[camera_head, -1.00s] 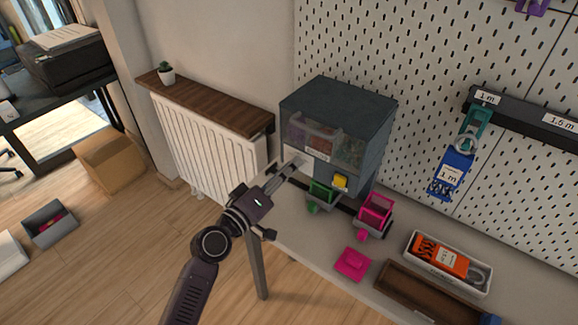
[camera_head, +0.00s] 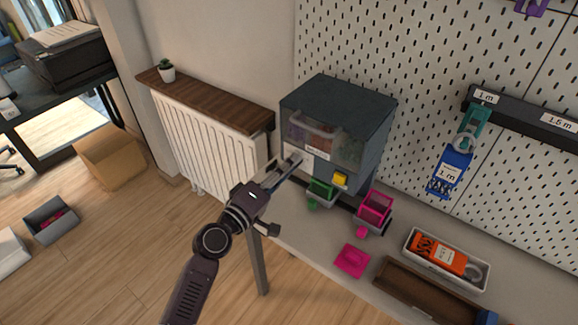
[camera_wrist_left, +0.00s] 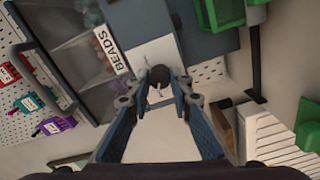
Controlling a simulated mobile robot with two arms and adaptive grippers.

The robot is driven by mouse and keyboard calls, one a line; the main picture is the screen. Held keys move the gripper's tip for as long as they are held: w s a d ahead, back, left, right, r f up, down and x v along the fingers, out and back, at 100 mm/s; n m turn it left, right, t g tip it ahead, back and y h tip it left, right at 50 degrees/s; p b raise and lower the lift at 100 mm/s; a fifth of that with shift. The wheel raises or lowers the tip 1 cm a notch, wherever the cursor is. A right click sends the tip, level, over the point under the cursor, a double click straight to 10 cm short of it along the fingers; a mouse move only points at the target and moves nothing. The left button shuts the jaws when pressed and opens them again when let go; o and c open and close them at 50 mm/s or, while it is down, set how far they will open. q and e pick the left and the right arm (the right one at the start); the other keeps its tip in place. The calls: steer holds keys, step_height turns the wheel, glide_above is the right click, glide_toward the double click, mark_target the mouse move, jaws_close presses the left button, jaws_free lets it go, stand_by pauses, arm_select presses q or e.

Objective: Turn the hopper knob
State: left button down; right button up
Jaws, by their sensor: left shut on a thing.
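The hopper is a dark grey box (camera_head: 340,105) with a clear front and a white label, on the bench against the pegboard. Its label reads "BEADS" in the left wrist view (camera_wrist_left: 108,48). The knob (camera_wrist_left: 158,75) is small, round and dark, on a pale plate at the hopper's lower front. My left gripper (camera_head: 296,160) reaches the lower left of the hopper's front. In the wrist view its fingertips (camera_wrist_left: 158,88) are shut on the knob, one on each side. In the head view the fingers hide the knob. My right gripper is not in view.
A pink piece (camera_head: 352,260), a brown tray (camera_head: 425,290) and a white tray (camera_head: 480,282) lie on the bench.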

arm_select(q)
steer(key=c, duration=1.7)
jaws_free()
steer(key=shift+c, duration=0.2)
steer(key=shift+s+a, duration=0.1)
steer(key=v, duration=1.1)
steer(key=shift+s+a, duration=0.25)
steer(key=shift+s, duration=0.05)
